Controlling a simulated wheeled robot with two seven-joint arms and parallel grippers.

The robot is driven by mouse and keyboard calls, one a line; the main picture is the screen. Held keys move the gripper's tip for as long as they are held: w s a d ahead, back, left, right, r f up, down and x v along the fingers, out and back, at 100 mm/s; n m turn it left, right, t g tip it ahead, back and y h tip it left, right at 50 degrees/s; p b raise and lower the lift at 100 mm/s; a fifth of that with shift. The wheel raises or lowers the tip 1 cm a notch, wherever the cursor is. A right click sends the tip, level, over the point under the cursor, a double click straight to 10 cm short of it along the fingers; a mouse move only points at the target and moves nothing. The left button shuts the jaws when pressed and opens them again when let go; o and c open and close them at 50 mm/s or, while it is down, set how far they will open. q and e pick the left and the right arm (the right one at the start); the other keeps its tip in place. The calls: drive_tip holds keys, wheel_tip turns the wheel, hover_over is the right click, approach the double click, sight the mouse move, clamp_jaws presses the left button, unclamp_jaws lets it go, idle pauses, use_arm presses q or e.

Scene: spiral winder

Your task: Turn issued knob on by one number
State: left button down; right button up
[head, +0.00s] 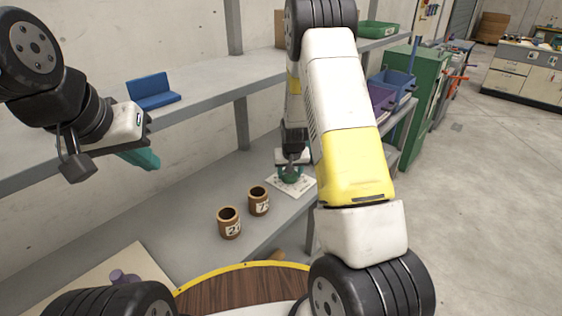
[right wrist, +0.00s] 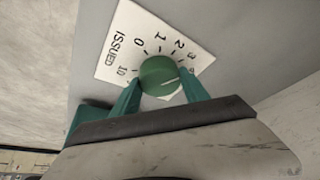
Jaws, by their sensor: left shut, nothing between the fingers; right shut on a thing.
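The green round knob (right wrist: 160,76) sits on a white dial plate (right wrist: 122,28) marked ISSUED, with numbers around it including 10, 0, 1, 2 and 3. A pale line on the knob points to the right, towards the side past 3; the exact number is not clear. My right gripper (right wrist: 163,84) is shut on the knob, one teal finger on each side. In the head view the plate (head: 304,187) lies on the lower shelf, under my right gripper (head: 291,171). My left gripper (head: 146,161) is shut and empty, raised at the left, away from the dial.
Two brown pots, one labelled 2 (head: 229,224) and one labelled 7 (head: 259,202), stand on the lower shelf left of the plate. A blue holder (head: 152,91) is on the upper shelf (head: 205,80). A round wooden top (head: 240,293) is close below.

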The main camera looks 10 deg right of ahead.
idle(0.4)
drive_tip(key=o, duration=1.4)
drive_tip(key=shift+v, duration=3.9)
